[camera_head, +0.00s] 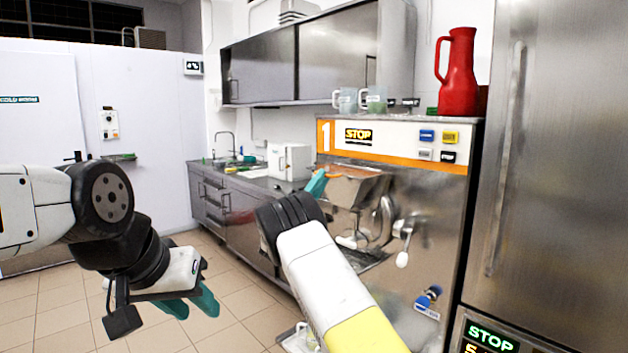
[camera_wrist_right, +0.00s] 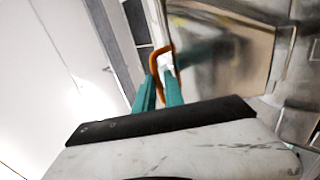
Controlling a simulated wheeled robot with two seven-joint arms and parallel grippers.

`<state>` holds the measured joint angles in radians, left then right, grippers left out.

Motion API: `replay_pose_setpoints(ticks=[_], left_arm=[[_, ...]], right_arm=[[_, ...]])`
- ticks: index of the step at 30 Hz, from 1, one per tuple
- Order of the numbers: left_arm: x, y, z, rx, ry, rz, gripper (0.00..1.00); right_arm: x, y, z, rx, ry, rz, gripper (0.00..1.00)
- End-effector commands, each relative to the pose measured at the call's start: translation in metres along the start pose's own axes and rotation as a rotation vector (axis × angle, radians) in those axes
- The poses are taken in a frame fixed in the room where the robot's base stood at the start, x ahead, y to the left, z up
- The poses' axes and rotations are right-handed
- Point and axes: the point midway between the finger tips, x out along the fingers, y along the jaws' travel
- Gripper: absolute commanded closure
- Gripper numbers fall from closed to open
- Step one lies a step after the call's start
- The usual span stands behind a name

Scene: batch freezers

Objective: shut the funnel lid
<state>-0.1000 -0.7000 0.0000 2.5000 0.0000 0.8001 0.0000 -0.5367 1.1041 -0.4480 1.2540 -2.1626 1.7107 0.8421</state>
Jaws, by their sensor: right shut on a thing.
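The funnel (camera_head: 352,192) is a steel hopper on the front of the batch freezer (camera_head: 455,215), under its control panel. The lid's orange handle (camera_wrist_right: 155,66) shows in the right wrist view between the teal fingers of my right gripper (camera_wrist_right: 163,82). My right gripper also shows in the head view (camera_head: 317,184), at the funnel's upper left edge, shut on the handle. My own right wrist hides part of the funnel's left side. I cannot tell how far the lid stands open. My left gripper (camera_head: 192,304) is open and empty, low over the floor at left.
A red jug (camera_head: 458,75) and clear pitchers (camera_head: 347,100) stand on top of the freezer. A lever with a white knob (camera_head: 403,245) sticks out right of the funnel. A steel cabinet door (camera_head: 545,150) stands at right. The tiled floor (camera_head: 235,300) at left is clear.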

Motion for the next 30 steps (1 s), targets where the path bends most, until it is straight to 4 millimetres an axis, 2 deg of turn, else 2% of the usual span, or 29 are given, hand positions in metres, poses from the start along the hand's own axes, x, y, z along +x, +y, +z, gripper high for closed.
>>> replay_pose_setpoints(ticks=[1, 3, 30], left_arm=[[0.0000, 0.0000, 0.0000, 0.000, 0.000, 0.000, 0.64], [0.0000, 0.0000, 0.0000, 0.000, 0.000, 0.000, 0.64], [0.0000, 0.0000, 0.0000, 0.000, 0.000, 0.000, 0.64]], right_arm=[[-0.0037, -0.0181, 0.0026, -0.024, 0.008, -0.031, 0.83], [-0.0034, -0.0180, 0.0027, -0.024, 0.007, -0.031, 0.69], [-0.0016, -0.0110, 0.0020, -0.016, 0.005, -0.022, 0.69]])
